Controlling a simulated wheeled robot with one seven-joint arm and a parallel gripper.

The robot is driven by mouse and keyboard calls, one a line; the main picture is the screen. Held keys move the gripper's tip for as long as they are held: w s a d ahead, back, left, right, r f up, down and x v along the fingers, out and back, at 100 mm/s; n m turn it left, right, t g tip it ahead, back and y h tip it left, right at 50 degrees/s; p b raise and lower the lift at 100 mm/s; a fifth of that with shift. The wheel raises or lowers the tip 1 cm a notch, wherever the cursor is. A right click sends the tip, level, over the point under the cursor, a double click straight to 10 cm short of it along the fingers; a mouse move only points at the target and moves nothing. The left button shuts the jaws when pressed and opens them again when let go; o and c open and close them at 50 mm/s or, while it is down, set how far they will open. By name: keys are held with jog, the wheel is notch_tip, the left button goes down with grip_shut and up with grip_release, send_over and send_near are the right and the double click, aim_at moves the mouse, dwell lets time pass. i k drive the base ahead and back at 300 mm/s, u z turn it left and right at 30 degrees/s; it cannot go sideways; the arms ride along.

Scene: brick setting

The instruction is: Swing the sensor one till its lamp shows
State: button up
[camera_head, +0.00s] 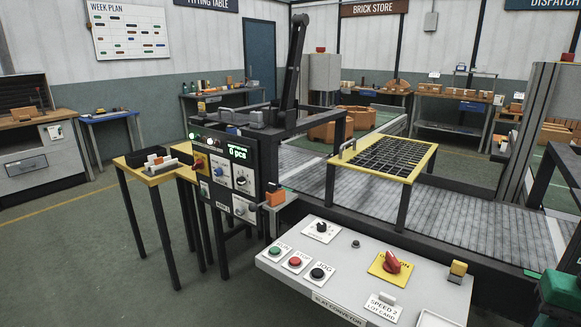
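A dark upright control panel (229,175) stands left of centre, with a green display (238,152) reading "0 pcs". An upper white-plated dial (242,182) and a lower one (241,209) sit on its right half; their labels are too small to read. A red-and-yellow switch (199,163) is on its left. A small orange block-like part (275,196) sits beside the panel's right edge. I cannot tell which part is sensor one, or whether its lamp is lit.
A slatted conveyor (460,215) runs behind a sloping white console (345,262) with buttons and a red knob (391,262). A yellow-framed grate (385,155) stands over the conveyor. A yellow side table (130,162) stands left of the panel. Floor is clear at lower left.

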aim_at(278, 197)
jog(key=u, duration=1.25)
jog(key=i, duration=0.55)
jog(key=u, duration=0.4)
